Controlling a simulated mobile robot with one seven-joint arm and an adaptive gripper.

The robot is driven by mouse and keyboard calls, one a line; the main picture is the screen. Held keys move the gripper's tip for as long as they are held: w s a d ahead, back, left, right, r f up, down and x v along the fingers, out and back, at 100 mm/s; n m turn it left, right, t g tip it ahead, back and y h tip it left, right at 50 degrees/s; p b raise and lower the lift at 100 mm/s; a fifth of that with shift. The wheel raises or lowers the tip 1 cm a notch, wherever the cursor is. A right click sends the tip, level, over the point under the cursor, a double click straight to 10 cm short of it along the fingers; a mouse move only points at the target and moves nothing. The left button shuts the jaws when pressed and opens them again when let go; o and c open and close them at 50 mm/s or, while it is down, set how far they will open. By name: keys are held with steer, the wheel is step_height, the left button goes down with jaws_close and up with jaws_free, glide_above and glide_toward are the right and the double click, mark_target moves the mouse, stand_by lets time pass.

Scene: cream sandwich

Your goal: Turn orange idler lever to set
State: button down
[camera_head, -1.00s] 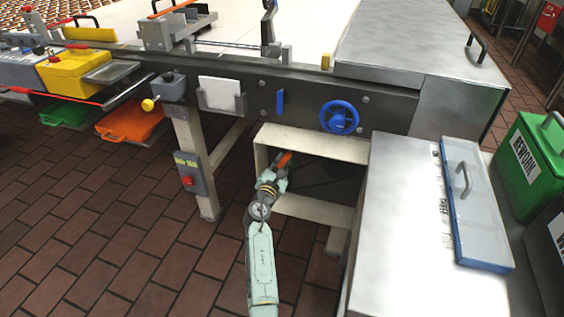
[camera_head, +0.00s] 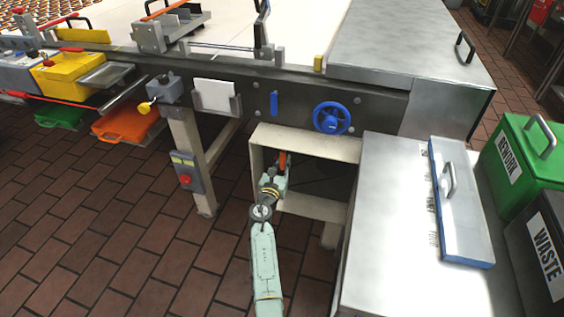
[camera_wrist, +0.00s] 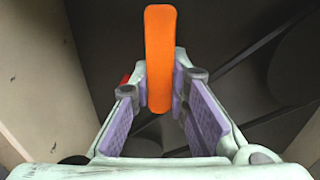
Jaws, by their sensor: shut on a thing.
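The orange idler lever (camera_head: 283,160) is inside the open cream-framed bay under the conveyor's side rail. In the wrist view the lever (camera_wrist: 159,35) stands nearly upright as a flat bar. My gripper (camera_wrist: 160,82) is shut on its lower part, with one fingertip on each side. In the head view my gripper (camera_head: 276,179) reaches into the bay's left part. The lever's pivot and lower end are hidden, and I see no readable set mark.
The bay's cream frame (camera_head: 308,143) surrounds my gripper closely. A blue handwheel (camera_head: 331,118) and a blue handle (camera_head: 274,104) sit on the rail above. A steel-topped cabinet (camera_head: 385,220) stands to the right. Open tiled floor (camera_head: 130,235) lies to the left.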

stand_by(0.3)
steer(key=c, duration=1.5)
jaws_free()
steer(key=v, duration=1.2)
